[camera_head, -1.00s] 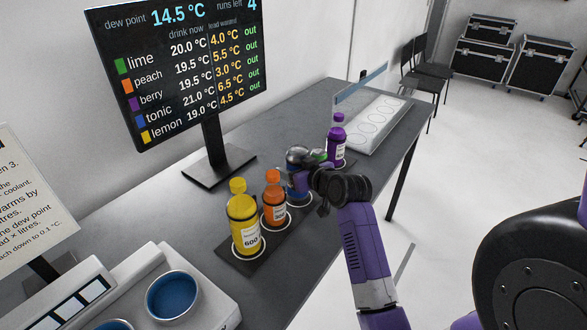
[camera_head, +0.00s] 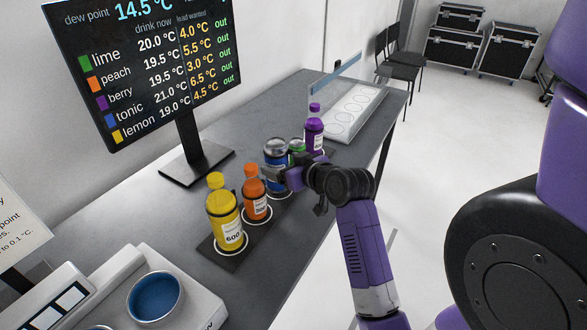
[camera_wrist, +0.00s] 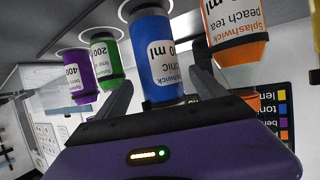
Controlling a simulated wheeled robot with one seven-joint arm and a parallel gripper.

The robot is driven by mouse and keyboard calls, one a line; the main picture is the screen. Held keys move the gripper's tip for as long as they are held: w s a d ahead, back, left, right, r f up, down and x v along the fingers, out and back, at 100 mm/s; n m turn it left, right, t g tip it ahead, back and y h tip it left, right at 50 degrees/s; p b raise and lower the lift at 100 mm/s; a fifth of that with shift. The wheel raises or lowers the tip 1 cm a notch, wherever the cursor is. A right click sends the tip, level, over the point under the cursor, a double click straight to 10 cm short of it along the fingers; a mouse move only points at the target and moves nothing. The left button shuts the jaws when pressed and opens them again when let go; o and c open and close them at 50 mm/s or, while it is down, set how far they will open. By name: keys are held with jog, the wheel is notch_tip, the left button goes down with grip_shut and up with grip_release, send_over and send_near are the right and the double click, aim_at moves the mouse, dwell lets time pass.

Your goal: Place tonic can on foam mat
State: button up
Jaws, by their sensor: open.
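The tonic can (camera_head: 276,160), blue with a silver top, stands upright in a white ring on the dark mat (camera_head: 208,249). It stands between the orange peach bottle (camera_head: 256,195) and the green bottle (camera_head: 297,146). My gripper (camera_head: 272,177) is level with the can on its near side and partly covers it. In the wrist view the blue can (camera_wrist: 157,60) shows upside down between my two open fingers (camera_wrist: 160,88), with a visible gap on the left. Whether a finger touches it, I cannot tell. The can's lower front is partly hidden in the head view.
A yellow bottle (camera_head: 223,215) and a purple bottle (camera_head: 314,132) stand on the same row, close to the others. A clear tray with several white ovals (camera_head: 352,113) lies at the far end. A monitor (camera_head: 150,60) stands behind. A blue-welled unit (camera_head: 154,298) is at lower left.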

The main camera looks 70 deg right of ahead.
jog(key=v, duration=0.5)
jog(key=shift+s+a+r, duration=0.1)
jog(key=shift+s+a, duration=0.1)
jog(key=shift+s, duration=0.05)
dwell(0.3)
